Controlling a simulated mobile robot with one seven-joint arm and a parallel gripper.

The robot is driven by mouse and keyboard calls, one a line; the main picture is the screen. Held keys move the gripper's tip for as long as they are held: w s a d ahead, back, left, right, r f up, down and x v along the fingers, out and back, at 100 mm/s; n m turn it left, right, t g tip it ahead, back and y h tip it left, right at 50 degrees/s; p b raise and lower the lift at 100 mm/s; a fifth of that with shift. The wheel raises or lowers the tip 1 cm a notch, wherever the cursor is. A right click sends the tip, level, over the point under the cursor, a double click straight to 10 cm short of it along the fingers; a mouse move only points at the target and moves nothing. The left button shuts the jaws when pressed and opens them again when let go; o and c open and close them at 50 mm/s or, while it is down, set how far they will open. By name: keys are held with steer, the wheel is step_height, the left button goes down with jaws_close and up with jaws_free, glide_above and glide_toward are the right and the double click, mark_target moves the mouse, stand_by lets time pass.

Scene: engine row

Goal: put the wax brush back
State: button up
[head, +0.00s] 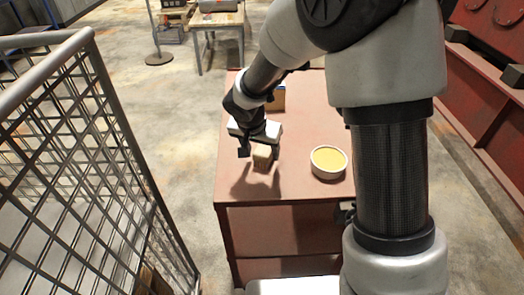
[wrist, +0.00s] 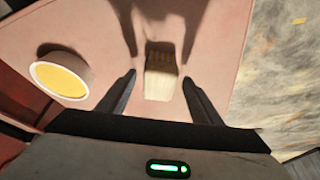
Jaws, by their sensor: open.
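A small pale wooden block, which looks like the wax brush (head: 262,157), is on the red-brown bench top near its left edge. It also shows in the wrist view (wrist: 160,82), with a darker brown far end. My gripper (head: 258,151) is open above it. In the wrist view the two dark fingers of my gripper (wrist: 158,76) stand on either side of the brush, with gaps on both sides. A round white tin with yellow wax (head: 328,161) is to the right of the brush; it shows at the left in the wrist view (wrist: 62,78).
A tan and blue box (head: 277,99) stands farther back, partly hidden by my arm. A metal mesh railing (head: 100,160) is at the left, and red machinery (head: 490,85) is at the right.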

steer(key=p+v, duration=0.1)
steer(key=v, duration=1)
steer(key=s+d+r+n, duration=0.1)
steer(key=s+d+r, duration=0.7)
steer(key=d+r, duration=0.1)
steer(key=s+d+r+n+t+y, duration=0.1)
steer(key=s+d+r+n, duration=0.2)
steer(key=s, duration=1)
steer(key=shift+d+r+y, duration=0.2)
steer(key=shift+d+y, duration=0.2)
steer(key=shift+d, duration=0.25)
steer(key=shift+s, duration=0.15)
